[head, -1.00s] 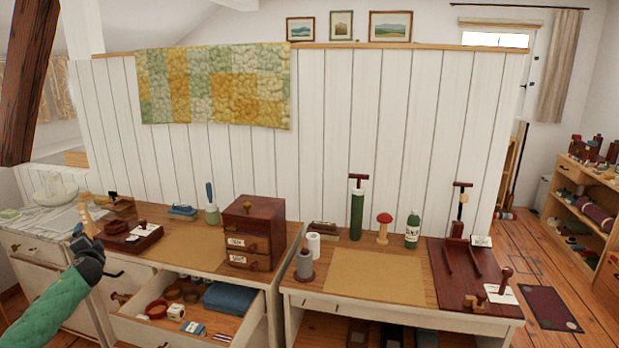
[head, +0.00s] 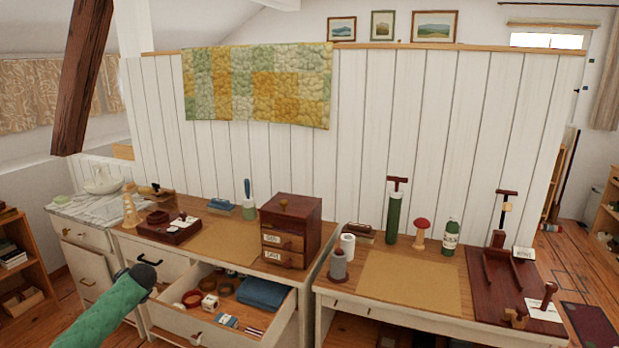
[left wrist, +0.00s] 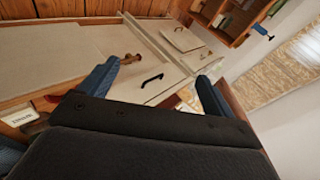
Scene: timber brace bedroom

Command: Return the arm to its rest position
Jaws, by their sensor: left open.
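My left arm, in a green sleeve, comes in from the lower left of the head view. Its dark gripper end (head: 144,274) is in front of the left desk (head: 212,243), left of the open drawer (head: 222,337); its fingers are hard to make out there. In the left wrist view, the two blue fingers of the left gripper (left wrist: 160,72) stand wide apart with nothing between them. A pale cabinet front with a black handle (left wrist: 152,80) shows beyond them. My right gripper is not in view.
The open drawer holds a folded blue cloth (head: 262,293) and several small items. A dark red drawer box (head: 291,211) stands on the left desk. The right desk (head: 410,283) carries a green pump (head: 394,218) and other things. A bookshelf (head: 22,262) stands at the far left.

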